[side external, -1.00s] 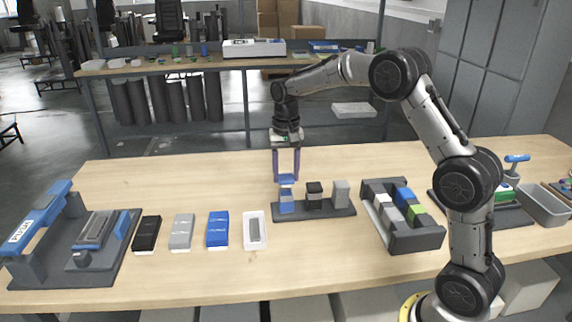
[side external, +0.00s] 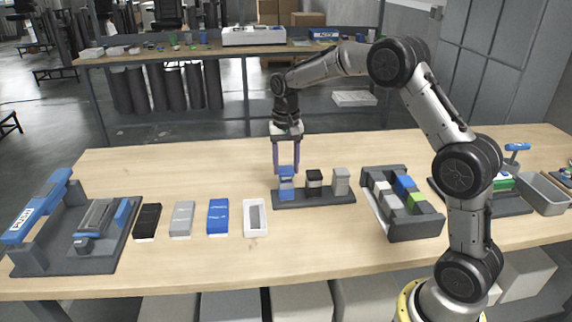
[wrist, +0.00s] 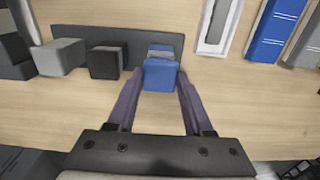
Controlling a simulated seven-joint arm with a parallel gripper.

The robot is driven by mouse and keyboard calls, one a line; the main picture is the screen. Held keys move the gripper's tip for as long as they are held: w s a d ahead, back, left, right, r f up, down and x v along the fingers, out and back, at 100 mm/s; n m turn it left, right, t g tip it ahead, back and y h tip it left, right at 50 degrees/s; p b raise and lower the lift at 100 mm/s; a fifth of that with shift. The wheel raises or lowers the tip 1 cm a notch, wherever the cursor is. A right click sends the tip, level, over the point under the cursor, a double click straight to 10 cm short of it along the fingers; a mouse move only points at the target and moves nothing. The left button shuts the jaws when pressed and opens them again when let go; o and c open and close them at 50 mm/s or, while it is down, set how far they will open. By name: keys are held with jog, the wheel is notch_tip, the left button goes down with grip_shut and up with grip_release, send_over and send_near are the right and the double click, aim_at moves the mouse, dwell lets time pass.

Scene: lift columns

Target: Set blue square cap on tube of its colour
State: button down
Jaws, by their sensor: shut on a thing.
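My gripper (side external: 286,168) points down and is shut on the blue square cap (side external: 287,171), one finger on each side. The cap is right over the blue tube (side external: 287,192), at the left end of the dark rack (side external: 330,198). Its top is about level with the neighbouring columns. I cannot tell whether the cap rests on the tube or is just above it. In the wrist view the blue cap (wrist: 160,76) is between the fingertips and partly hides the blue tube (wrist: 161,50).
A black column (side external: 314,182) and a grey column (side external: 340,181) stand right of the blue one. A dark tray (side external: 415,231) of coloured blocks is further right. Black, grey, blue and white flat pieces lie left. A blue-handled press (side external: 40,215) stands far left.

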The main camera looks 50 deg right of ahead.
jog(key=shift+f, duration=0.55)
dwell(1.4)
grip_release()
dwell(0.5)
jog(key=shift+r, duration=3.75)
